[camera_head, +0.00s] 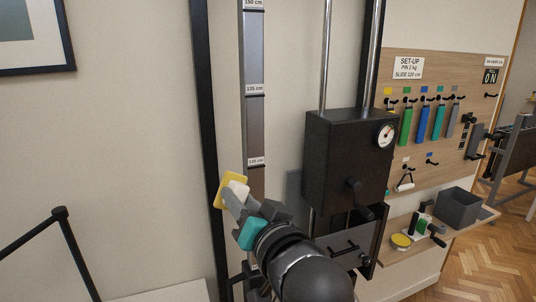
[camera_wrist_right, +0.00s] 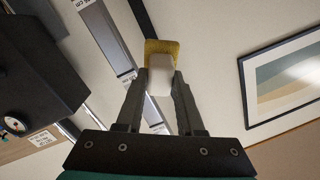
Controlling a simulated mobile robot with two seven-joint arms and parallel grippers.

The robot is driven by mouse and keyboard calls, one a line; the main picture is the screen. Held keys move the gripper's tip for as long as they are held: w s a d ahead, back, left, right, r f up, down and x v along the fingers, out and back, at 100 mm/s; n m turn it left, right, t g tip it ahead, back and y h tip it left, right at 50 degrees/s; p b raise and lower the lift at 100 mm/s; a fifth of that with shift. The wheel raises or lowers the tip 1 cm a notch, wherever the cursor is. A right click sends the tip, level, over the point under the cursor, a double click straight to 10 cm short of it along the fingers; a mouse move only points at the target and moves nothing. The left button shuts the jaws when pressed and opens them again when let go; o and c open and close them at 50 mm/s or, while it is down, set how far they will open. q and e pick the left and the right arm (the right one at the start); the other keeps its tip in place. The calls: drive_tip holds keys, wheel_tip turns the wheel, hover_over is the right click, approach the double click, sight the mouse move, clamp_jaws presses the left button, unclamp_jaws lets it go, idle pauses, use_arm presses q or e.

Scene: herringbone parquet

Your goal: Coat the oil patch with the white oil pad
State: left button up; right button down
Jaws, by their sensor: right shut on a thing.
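My right gripper (camera_head: 237,198) is shut on the white oil pad (camera_head: 238,188), a small white block with a yellow plate at its far end. The wrist view shows the white block (camera_wrist_right: 161,75) between both fingers, with the yellow plate (camera_wrist_right: 162,47) behind it. In the head view the pad is beside a grey measuring rail (camera_head: 254,60), in front of a black upright. I cannot tell whether it touches either. The rail looks brownish below its 120 cm label; I cannot tell whether this is the oil patch. My left gripper is not in view.
A black box with a dial (camera_head: 345,160) and a crank stands right of the rail. A wooden pegboard (camera_head: 432,75) with coloured tools hangs beyond it. A shelf below holds a grey bin (camera_head: 458,207) and a yellow round thing (camera_head: 401,241). A dark handrail (camera_head: 60,212) stands at left.

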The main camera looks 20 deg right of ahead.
drive_tip(key=d+r+m+t+h+p, duration=0.1)
drive_tip(key=d+r+m+t+h, duration=0.15)
drive_tip(key=d+r, duration=0.35)
use_arm(q)
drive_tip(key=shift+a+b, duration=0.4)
drive_tip(key=shift+b, duration=0.5)
use_arm(e)
drive_tip(key=shift+n+h, duration=0.25)
drive_tip(key=shift+w+a+r, duration=0.15)
drive_tip(key=shift+w+a, duration=0.15)
drive_tip(key=shift+w, duration=0.6)
drive_tip(key=shift+w+a+r, duration=0.1)
drive_tip(key=shift+w+a, duration=0.15)
drive_tip(key=shift+w, duration=0.6)
drive_tip(key=shift+w+a+r, duration=0.15)
drive_tip(key=shift+w+a, duration=0.15)
drive_tip(key=shift+w, duration=0.6)
drive_tip(key=c, duration=1.1)
unclamp_jaws()
clamp_jaws()
